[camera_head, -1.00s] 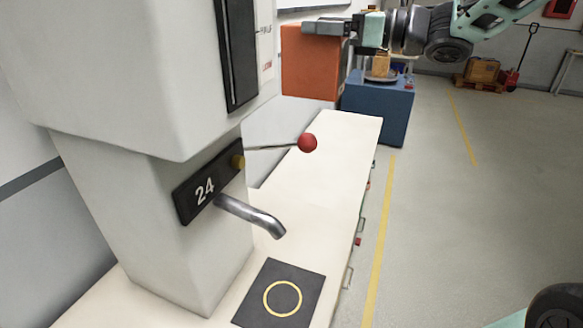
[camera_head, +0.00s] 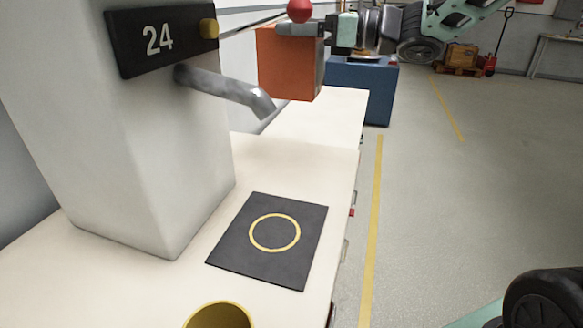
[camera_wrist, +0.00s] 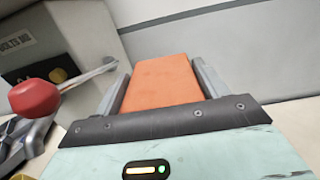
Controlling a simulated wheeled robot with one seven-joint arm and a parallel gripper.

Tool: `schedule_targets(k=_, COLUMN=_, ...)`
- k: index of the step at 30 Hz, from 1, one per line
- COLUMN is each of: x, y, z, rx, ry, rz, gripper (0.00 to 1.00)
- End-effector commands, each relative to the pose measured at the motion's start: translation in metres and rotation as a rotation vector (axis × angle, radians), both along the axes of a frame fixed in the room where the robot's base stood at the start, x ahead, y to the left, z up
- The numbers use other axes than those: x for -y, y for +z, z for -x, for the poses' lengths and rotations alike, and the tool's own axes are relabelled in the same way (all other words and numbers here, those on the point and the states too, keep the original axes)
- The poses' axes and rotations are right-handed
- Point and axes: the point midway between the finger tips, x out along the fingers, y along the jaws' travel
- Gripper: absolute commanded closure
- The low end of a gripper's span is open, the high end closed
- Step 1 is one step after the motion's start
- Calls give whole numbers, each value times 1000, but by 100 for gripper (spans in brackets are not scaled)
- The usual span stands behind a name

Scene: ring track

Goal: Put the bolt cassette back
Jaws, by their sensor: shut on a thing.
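The bolt cassette, an orange box (camera_head: 287,65), hangs in my gripper (camera_head: 308,30) at the top of the head view, above the bench. The wrist view shows the orange cassette (camera_wrist: 162,82) between my gripper's two grey fingers (camera_wrist: 160,78), which are shut on it. A dispenser column (camera_head: 140,150) with a "24" plate (camera_head: 157,40) stands left of the cassette. Its upper part is out of the head view. No empty place for the cassette can be made out.
A metal spout (camera_head: 225,88) and a lever with a red knob (camera_head: 300,10) stick out from the dispenser. A black mat with a yellow ring (camera_head: 312,225) and a yellow cup (camera_head: 219,314) are on the cream bench (camera_head: 290,165). The floor at right (camera_head: 440,200) is clear.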

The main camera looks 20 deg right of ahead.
Motion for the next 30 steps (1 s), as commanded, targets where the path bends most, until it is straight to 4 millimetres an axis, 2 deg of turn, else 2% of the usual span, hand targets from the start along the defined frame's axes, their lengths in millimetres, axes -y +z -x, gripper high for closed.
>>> schedule_targets(k=1, x=0, y=-18, z=0, rx=1, ry=0, rz=0, gripper=74)
schedule_targets(k=3, x=0, y=-28, z=0, rx=1, ry=0, rz=0, gripper=74)
schedule_targets(k=11, x=0, y=-46, z=0, rx=1, ry=0, rz=-1, gripper=74)
schedule_targets(k=21, x=0, y=-100, z=0, rx=-5, ry=0, rz=-2, gripper=74)
schedule_targets(k=26, x=0, y=-114, z=0, rx=-2, ry=0, rz=-3, gripper=74)
schedule_targets(k=30, x=0, y=-135, z=0, rx=-4, ry=1, rz=-3, gripper=74)
